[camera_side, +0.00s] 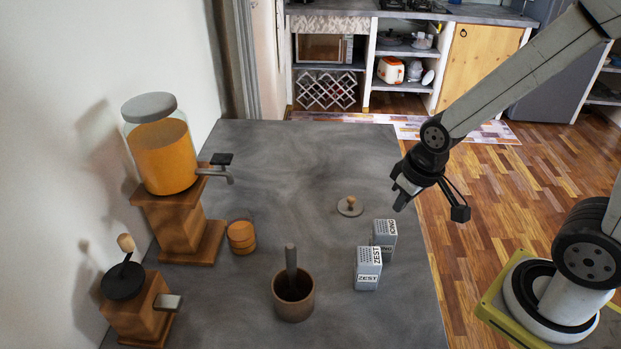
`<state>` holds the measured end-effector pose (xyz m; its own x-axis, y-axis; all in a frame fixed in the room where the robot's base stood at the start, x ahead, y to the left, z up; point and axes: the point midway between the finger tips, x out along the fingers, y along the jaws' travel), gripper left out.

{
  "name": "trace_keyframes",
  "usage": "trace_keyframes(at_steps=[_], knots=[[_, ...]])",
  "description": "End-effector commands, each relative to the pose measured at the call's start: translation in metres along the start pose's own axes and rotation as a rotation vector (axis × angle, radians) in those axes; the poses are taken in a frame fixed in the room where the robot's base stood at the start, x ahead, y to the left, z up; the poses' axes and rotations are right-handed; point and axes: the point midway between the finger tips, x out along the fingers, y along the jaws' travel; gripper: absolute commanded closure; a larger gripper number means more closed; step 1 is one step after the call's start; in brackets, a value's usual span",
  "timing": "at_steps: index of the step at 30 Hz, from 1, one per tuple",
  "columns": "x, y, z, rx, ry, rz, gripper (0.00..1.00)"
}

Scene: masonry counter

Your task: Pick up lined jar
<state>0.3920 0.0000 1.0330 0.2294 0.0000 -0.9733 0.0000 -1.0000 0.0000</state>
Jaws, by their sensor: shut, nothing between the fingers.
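A small round orange-brown jar (241,237) with a dark line around its middle stands on the grey counter, left of centre. It looks like the lined jar and is close to the right side of the wooden dispenser base. My gripper (400,199) hangs over the right part of the counter, far to the right of the jar. Its fingers point down and left, are shut, and hold nothing. Nothing hides the jar in this view.
A glass dispenser (161,157) and a wooden grinder (138,306) stand along the left wall. A wooden mortar (294,304) with a pestle is at front centre. Two printed boxes (368,268) (385,236) and a knobbed lid (349,208) lie right. The counter's back middle is clear.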

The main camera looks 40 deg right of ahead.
Motion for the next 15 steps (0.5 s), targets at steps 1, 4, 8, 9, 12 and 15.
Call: trace_keyframes(at_steps=[1,4,8,9,12,15], knots=[[0.0000,0.0000,0.0000,0.000,0.000,0.000,1.00],[0.0000,0.0000,0.0000,0.000,0.000,0.000,1.00],[0.0000,0.0000,0.0000,0.000,0.000,0.000,1.00],[0.0000,0.0000,0.0000,0.000,0.000,0.000,1.00],[0.0000,0.0000,0.0000,0.000,0.000,0.000,0.84],[0.0000,0.0000,0.0000,0.000,0.000,0.000,0.52]])
